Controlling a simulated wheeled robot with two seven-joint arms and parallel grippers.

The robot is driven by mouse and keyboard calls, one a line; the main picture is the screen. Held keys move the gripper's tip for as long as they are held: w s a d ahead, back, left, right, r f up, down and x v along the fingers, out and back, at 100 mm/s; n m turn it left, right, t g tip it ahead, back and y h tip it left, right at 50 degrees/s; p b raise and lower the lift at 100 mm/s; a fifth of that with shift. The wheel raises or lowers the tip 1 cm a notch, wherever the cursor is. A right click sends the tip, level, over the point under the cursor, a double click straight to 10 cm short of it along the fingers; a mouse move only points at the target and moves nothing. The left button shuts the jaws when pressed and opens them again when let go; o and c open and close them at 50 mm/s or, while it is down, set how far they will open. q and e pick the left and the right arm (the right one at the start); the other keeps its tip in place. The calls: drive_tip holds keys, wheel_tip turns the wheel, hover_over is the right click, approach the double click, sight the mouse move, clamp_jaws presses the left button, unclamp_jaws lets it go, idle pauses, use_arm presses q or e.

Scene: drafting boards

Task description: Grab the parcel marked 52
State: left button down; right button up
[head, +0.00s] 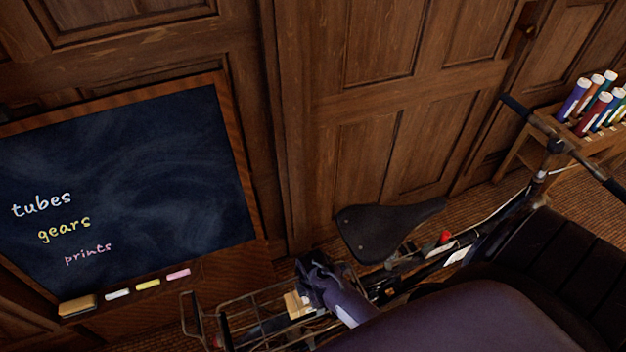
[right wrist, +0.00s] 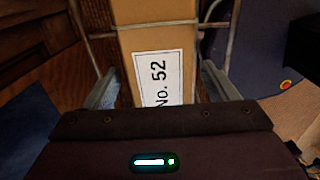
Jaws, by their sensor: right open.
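The parcel marked 52 is a tan box (right wrist: 158,40) with a white label reading "No. 52" in the right wrist view. A small tan part of it (head: 294,305) seems to show in the wire bicycle basket in the head view; my arm hides the rest. My right gripper (right wrist: 160,85) is open, with one finger on each side of the parcel. Whether the fingers touch it cannot be told; the parcel is not clamped. My left gripper is not in view.
The wire basket (head: 193,318) belongs to a bicycle with a black saddle (head: 385,228). A chalkboard (head: 130,180) stands left, with chalks and an eraser (head: 77,306) on its ledge. A wooden rack (head: 515,155) with coloured tubes stands far right. Panelled doors close off the back.

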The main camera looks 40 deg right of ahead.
drive_tip(key=c, duration=1.4)
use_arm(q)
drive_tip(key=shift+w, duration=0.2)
use_arm(e)
drive_tip(key=shift+o, duration=0.2)
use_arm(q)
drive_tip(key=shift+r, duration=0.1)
